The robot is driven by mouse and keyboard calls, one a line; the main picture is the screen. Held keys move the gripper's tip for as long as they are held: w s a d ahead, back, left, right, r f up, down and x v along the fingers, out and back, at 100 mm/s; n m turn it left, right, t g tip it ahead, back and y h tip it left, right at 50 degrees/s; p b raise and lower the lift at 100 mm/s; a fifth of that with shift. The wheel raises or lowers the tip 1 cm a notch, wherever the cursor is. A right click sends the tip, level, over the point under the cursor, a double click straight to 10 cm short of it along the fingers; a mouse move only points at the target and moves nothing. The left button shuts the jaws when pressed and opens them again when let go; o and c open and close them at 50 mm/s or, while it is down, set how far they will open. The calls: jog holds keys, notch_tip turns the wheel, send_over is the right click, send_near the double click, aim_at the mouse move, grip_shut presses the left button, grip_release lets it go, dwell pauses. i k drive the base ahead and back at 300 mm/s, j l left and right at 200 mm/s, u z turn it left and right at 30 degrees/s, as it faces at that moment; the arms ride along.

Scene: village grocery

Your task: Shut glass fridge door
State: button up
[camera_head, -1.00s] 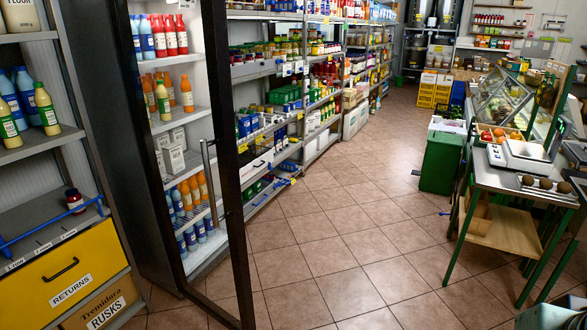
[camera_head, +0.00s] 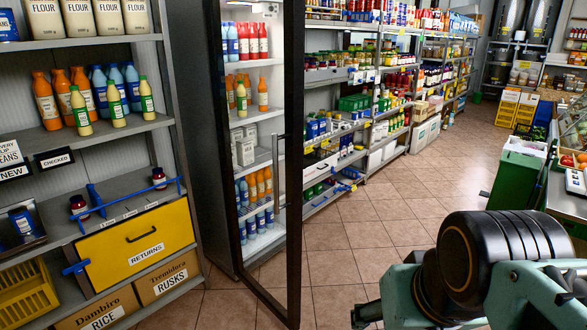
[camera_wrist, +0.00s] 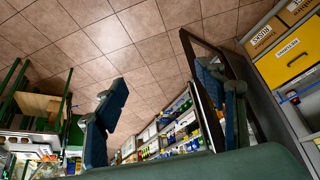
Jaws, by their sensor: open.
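The glass fridge door (camera_head: 294,190) stands open in the head view, swung out from the tall black fridge and seen nearly edge-on. It has a dark frame and a vertical bar handle (camera_head: 280,165). The lit fridge shelves (camera_head: 262,62) show bottles and white boxes. In the wrist view the door's dark frame (camera_wrist: 196,40) rises right of centre. My gripper (camera_wrist: 165,100) is open and empty, its two blue-grey fingers apart. The right finger overlaps the door in the picture; I cannot tell whether they touch. The gripper itself is not clear in the head view.
Left of the fridge, a shelf unit (camera_head: 90,145) holds flour, bottles and a yellow returns drawer (camera_head: 137,247). Stocked shelves (camera_head: 375,120) run behind the door. A green bin (camera_head: 517,170) and a counter stand right. The tiled floor (camera_head: 370,230) between is clear.

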aim_at(295, 20)
jog(key=u, duration=0.5)
jog(key=i+z, duration=0.75)
jog(key=i, duration=0.15)
jog(key=j+u, duration=0.15)
jog(key=i, duration=0.05)
